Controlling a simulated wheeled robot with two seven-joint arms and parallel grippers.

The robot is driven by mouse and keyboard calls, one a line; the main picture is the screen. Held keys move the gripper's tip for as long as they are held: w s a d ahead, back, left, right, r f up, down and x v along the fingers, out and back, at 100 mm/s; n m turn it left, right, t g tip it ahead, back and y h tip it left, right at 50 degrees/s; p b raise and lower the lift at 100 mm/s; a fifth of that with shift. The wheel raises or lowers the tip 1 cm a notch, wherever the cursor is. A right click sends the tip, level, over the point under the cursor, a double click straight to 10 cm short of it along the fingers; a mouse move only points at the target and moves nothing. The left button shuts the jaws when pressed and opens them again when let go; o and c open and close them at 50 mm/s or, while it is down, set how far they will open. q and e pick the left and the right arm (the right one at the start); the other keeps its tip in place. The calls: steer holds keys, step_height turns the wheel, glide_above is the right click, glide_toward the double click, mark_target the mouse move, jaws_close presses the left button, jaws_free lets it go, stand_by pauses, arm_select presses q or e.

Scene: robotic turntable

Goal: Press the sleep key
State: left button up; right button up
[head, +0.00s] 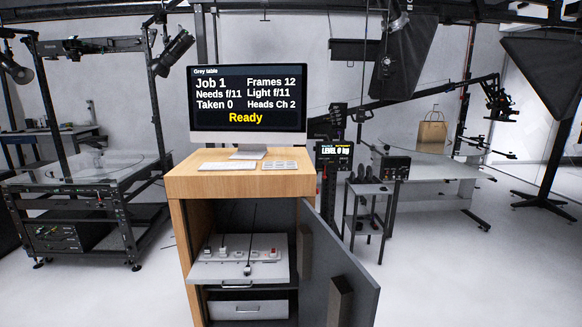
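A monitor (247,102) stands on a wooden cabinet (185,188) in the middle of the head view. Its screen is lit and reads "Grey table", "Job 1", "Needs f/11", "Taken 0", "Frames 12", "Light f/11", "Heads Ch 2" and a yellow "Ready". A thin white keyboard (227,166) lies on the cabinet top in front of the monitor. A small pale keypad (279,165) with several keys lies to its right. The key labels are too small to read, so I cannot tell which is the sleep key. Neither of my grippers is in view.
The cabinet's grey door (340,270) hangs open to the right. Inside, a grey panel (240,262) with sockets and a red switch sits on a shelf above a drawer (247,309). Equipment tables stand left and right. A paper bag (431,133) is on the right table.

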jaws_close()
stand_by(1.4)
